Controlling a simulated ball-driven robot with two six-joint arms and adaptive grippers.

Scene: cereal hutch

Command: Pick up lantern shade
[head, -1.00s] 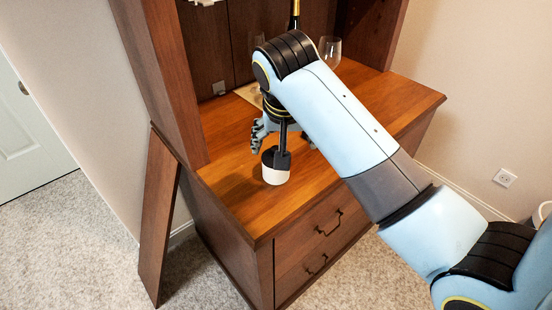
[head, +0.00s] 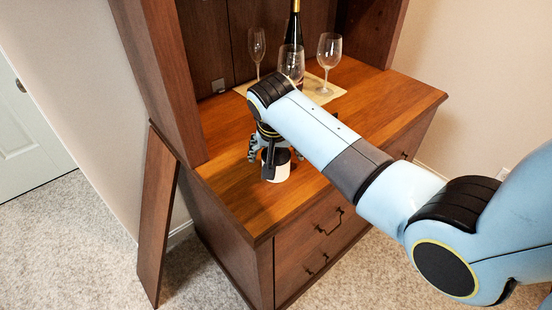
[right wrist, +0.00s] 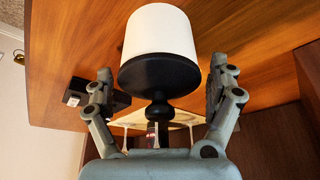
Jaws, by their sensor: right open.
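The lantern shade (head: 282,173), a white cylinder with a black end, stands on the wooden counter. Its upper part is partly hidden by my right gripper (head: 276,155). In the right wrist view the shade (right wrist: 158,30) shows its white body, black end and a rounded black knob. My right gripper (right wrist: 160,72) is open, with one finger on each side of the shade's black end. Gaps show between the fingers and the shade. My left gripper is not in view.
Wine glasses (head: 328,55) and a dark bottle (head: 294,25) stand on a pale mat (head: 325,94) behind my right arm. The hutch's side panel (head: 165,75) rises left of the counter (head: 225,165). A loose board (head: 158,215) leans there. The counter's front left is clear.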

